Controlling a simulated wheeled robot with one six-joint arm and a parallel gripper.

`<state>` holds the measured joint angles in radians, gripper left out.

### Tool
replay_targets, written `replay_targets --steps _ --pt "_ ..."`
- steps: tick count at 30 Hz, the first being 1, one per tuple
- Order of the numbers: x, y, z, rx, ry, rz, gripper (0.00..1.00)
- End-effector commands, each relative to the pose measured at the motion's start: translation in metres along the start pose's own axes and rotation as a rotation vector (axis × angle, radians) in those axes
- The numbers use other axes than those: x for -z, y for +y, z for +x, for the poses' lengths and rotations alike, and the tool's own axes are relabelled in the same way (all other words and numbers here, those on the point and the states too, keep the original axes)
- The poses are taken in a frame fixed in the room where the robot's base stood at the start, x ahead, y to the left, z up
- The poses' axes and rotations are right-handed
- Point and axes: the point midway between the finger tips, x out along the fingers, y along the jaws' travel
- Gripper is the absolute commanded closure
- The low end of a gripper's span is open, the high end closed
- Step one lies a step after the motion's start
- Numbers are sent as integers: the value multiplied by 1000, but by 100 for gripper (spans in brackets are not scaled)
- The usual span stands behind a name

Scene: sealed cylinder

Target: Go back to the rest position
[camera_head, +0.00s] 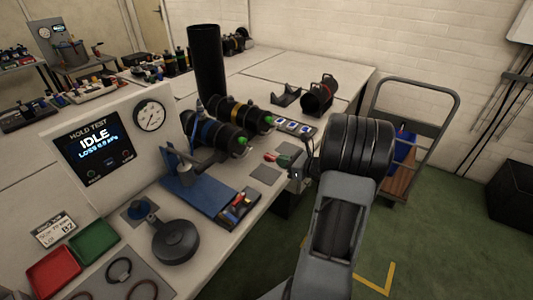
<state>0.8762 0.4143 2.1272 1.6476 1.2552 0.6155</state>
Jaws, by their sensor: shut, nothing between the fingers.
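My arm rises from the bottom right of the head view, and its large black ribbed joint hides part of what lies behind it. My gripper (296,174) shows small and dark just left of that joint, over the bench's right edge. It is shut and empty, with its fingers partly hidden. Two dark cylinders with green tips lie on the bench left of it: one with a blue band (212,133) and one with a yellow band (243,113). The gripper is apart from both.
A hold test panel (97,150) reads IDLE. A blue fixture (198,190), a round black part (175,241), red (53,273) and green (94,241) trays, and a tall black tube (208,62) stand on the bench (300,68). A trolley (447,125) stands right; green floor is open in front.

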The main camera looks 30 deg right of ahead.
Motion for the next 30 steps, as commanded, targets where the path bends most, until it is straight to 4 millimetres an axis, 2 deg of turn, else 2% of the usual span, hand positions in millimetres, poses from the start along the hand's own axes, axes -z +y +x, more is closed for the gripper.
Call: replay_targets --steps 9,11,14,17,18,22,24,27,30 --pt "3 0 -7 -1 14 -45 100" --pt "13 8 -7 -40 64 -107 100" --pt "39 34 -14 -166 188 -244 100" --pt "43 78 -23 -388 325 -505 100" --pt "40 98 -27 -498 376 -636 100" --pt "22 153 -46 -875 504 -1117 100" --pt "6 174 -58 -1066 547 -1395 100" --pt "-20 195 -70 -1273 580 -1751 100" --pt "-48 211 -76 -1390 588 -2030 100"
